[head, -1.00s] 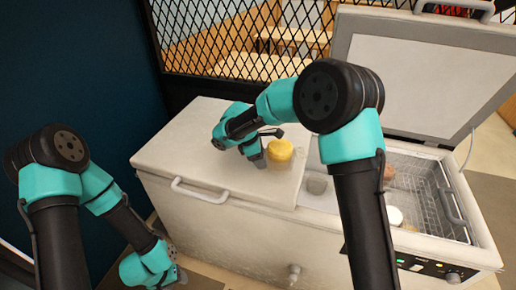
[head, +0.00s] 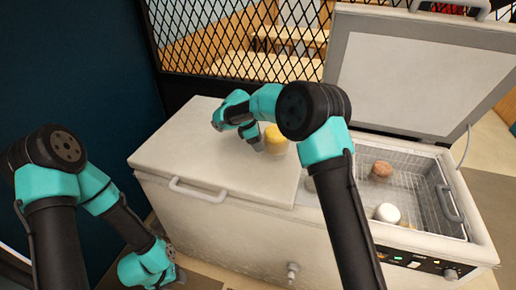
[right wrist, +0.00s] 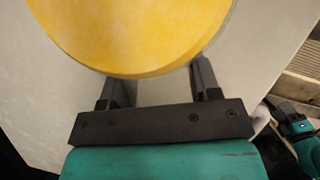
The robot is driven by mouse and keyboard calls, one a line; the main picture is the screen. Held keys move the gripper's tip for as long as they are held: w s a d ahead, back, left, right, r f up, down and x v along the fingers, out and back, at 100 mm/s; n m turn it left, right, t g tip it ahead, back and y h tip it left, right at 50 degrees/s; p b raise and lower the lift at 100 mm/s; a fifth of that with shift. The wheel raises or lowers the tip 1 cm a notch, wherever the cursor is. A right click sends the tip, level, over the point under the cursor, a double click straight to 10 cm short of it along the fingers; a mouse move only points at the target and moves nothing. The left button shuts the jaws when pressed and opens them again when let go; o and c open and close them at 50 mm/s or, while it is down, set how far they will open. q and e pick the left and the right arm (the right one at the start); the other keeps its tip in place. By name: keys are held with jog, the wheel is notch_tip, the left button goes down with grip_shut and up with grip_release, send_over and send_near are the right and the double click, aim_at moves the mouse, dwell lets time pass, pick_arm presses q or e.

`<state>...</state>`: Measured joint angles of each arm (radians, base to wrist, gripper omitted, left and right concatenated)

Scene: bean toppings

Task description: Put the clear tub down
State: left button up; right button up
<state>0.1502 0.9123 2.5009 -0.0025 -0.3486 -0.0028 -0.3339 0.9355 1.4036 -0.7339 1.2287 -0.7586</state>
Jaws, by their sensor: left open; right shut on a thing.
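The clear tub (head: 277,148) with a yellow top stands upright over the closed white left half of the chest freezer's top. It is very low there; I cannot tell whether its base touches. My right gripper (head: 263,146) is shut on the tub from the left. In the right wrist view the round yellow top (right wrist: 140,35) fills the space between and beyond my two fingers, hiding their tips. My left gripper (head: 176,274) is open and empty, low at the left beside the freezer.
The white freezer lid (head: 190,135) has wide free room left of the tub. At the right, the open freezer holds a wire basket (head: 425,175) with a brown round item (head: 381,170) and a white-topped tub (head: 387,213). A raised lid (head: 420,75) stands behind.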

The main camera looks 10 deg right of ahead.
jog(key=shift+w, duration=0.35)
jog(key=shift+s+f, duration=0.1)
jog(key=shift+f, duration=1.65)
jog(key=shift+f, duration=0.1)
jog(key=o, duration=1.1)
jog(key=shift+f, duration=0.1)
jog(key=shift+c, duration=0.2)
jog(key=v, duration=1.2)
jog(key=shift+s+d, duration=0.1)
